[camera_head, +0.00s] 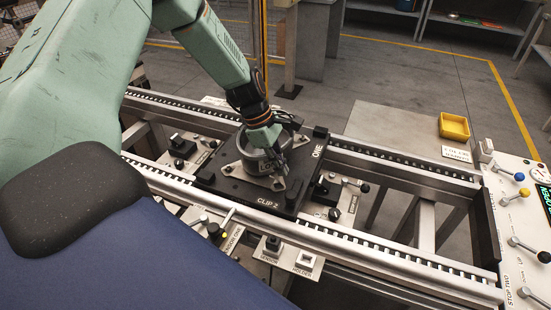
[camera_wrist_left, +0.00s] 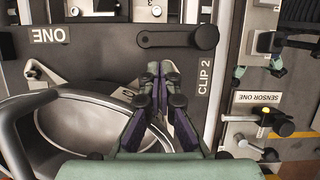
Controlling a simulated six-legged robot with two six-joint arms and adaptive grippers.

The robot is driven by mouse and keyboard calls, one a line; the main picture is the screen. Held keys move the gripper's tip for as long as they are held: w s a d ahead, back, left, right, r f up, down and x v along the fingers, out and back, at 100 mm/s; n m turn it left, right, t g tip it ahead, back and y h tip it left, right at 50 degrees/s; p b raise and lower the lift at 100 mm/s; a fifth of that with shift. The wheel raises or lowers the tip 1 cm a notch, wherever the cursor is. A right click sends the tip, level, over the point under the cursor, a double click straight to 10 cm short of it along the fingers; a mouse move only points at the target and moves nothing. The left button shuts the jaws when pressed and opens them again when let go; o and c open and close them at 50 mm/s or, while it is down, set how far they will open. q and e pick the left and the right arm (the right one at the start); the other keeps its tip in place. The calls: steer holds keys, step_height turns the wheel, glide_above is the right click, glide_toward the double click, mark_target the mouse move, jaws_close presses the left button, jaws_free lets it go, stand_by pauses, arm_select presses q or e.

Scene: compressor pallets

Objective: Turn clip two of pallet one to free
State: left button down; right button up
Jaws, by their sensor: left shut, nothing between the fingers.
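Pallet one (camera_head: 232,191) is a black plate marked ONE on the conveyor, with a silver compressor (camera_head: 252,163) on it. The label CLIP 2 (camera_head: 267,203) is at its near edge and also shows in the left wrist view (camera_wrist_left: 203,78). Near the label in that view, a black lever (camera_wrist_left: 175,39), seemingly clip two, lies along the plate with its round knob toward the label side. My left gripper (camera_head: 283,168) is shut and empty beside the compressor. In the left wrist view its fingertips (camera_wrist_left: 160,70) are apart from the lever. My right gripper is not in view.
Conveyor rails (camera_head: 385,158) run on both sides of the pallet. A control panel (camera_head: 520,230) with levers is at the right, a yellow bin (camera_head: 454,127) behind.

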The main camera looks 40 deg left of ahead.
mark_target(295, 188)
arm_select(q)
steer(key=b+x, duration=0.1)
steer(key=x, duration=0.2)
steer(key=shift+s+a+f, duration=0.1)
steer(key=shift+s+f, duration=0.05)
steer(key=shift+f, duration=0.15)
steer(key=shift+d, duration=0.2)
